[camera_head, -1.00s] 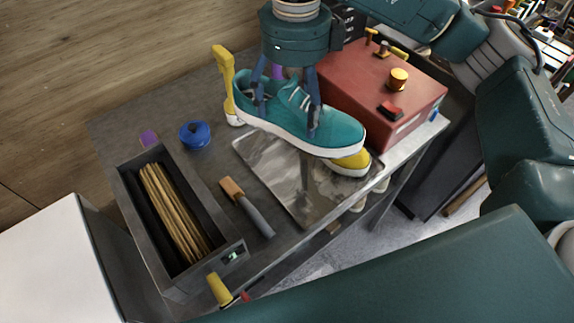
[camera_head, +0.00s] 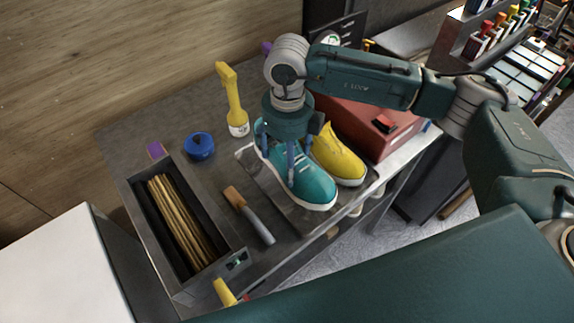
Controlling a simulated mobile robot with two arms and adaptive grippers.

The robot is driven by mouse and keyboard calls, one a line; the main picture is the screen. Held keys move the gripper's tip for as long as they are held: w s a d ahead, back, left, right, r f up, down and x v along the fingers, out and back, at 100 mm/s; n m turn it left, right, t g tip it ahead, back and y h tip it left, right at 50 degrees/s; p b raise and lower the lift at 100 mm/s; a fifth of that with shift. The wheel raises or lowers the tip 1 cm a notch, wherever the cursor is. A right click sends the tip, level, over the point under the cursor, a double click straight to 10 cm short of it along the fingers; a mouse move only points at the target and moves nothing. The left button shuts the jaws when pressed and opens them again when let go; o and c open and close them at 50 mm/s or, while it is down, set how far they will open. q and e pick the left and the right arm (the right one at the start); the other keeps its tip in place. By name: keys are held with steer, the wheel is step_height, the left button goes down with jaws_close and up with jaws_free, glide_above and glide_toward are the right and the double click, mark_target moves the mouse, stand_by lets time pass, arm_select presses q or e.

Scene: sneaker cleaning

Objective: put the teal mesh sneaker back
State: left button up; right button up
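The teal mesh sneaker (camera_head: 311,182) is over the metal tray (camera_head: 305,220) in the head view, toe toward the front edge of the table. It looks level and at or just above the tray; I cannot tell whether it touches. My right gripper (camera_head: 290,165) comes down over it from above, with its fingers around the shoe, shut on it. The gripper hides the heel and part of the opening. A yellow sneaker (camera_head: 338,157) stands close beside it on the right. My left gripper is not in view.
A red box (camera_head: 385,135) stands behind the yellow sneaker. Bare table lies between the blue container and tray.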

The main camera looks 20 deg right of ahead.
steer(key=shift+f, duration=0.75)
step_height(320, 180, down, 3)
steer(key=shift+f+p, duration=0.15)
steer(key=shift+p, duration=0.65)
steer(key=shift+f, duration=0.45)
steer(key=shift+f, duration=0.1)
steer(key=o, duration=1.8)
